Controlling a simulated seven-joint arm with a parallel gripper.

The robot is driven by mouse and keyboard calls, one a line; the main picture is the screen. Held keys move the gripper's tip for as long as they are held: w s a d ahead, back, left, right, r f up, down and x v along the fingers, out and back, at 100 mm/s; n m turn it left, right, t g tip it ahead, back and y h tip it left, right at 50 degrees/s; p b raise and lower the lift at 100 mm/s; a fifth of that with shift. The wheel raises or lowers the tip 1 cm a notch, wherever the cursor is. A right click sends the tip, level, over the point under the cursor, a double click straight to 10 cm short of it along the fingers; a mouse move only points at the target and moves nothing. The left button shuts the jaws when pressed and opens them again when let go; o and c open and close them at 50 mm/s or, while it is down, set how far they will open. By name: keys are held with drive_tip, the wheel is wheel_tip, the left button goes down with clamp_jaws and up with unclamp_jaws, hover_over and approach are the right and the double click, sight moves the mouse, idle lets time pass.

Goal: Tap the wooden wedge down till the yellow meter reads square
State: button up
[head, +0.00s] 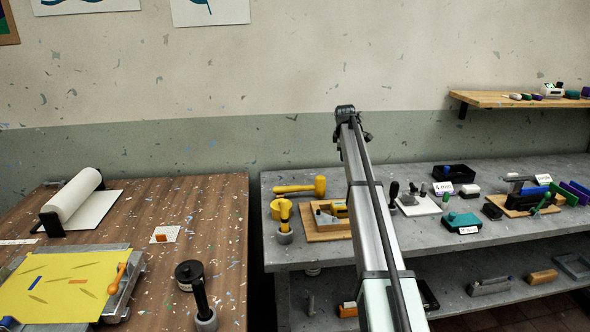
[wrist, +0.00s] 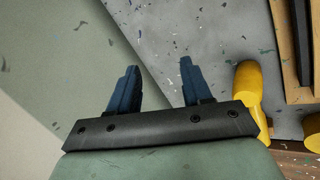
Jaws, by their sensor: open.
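A yellow mallet (head: 300,187) lies on the grey bench with its head to the right. Its head also shows in the wrist view (wrist: 248,85), just right of my gripper. In front of it a wooden board (head: 322,236) carries a grey angled part and a small yellow block (head: 339,210), possibly the meter; its reading is too small to tell. I cannot make out the wooden wedge for certain. My gripper (wrist: 155,82) is open, its two blue fingers apart with nothing between them, over bare bench near the wall. I cannot pick out its fingers in the head view.
A yellow tool in a grey holder (head: 284,237) stands left of the board. A white tile (head: 418,206), a teal box (head: 461,221) and black trays crowd the bench to the right. A wooden table (head: 200,240) stands left, across a gap. The wall is close behind.

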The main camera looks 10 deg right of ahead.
sight(296, 186)
drive_tip(key=s+a+f+n+g, duration=0.1)
drive_tip(key=a, duration=0.6)
drive_tip(key=s+a+f+n+g+y, duration=0.1)
drive_tip(key=s+a+n+g, duration=0.1)
drive_tip(key=a, duration=0.4)
drive_tip(key=s+a+f+n+g+y, duration=0.1)
drive_tip(key=a+f+g, duration=0.1)
drive_tip(key=a, duration=0.5)
drive_tip(key=shift+s+a+n, duration=0.35)
drive_tip(key=shift+s+n, duration=0.05)
drive_tip(key=shift+f, duration=3.75)
drive_tip(key=shift+r, duration=0.15)
clamp_jaws()
drive_tip(key=shift+r, duration=3.55)
drive_tip(key=shift+d, duration=0.1)
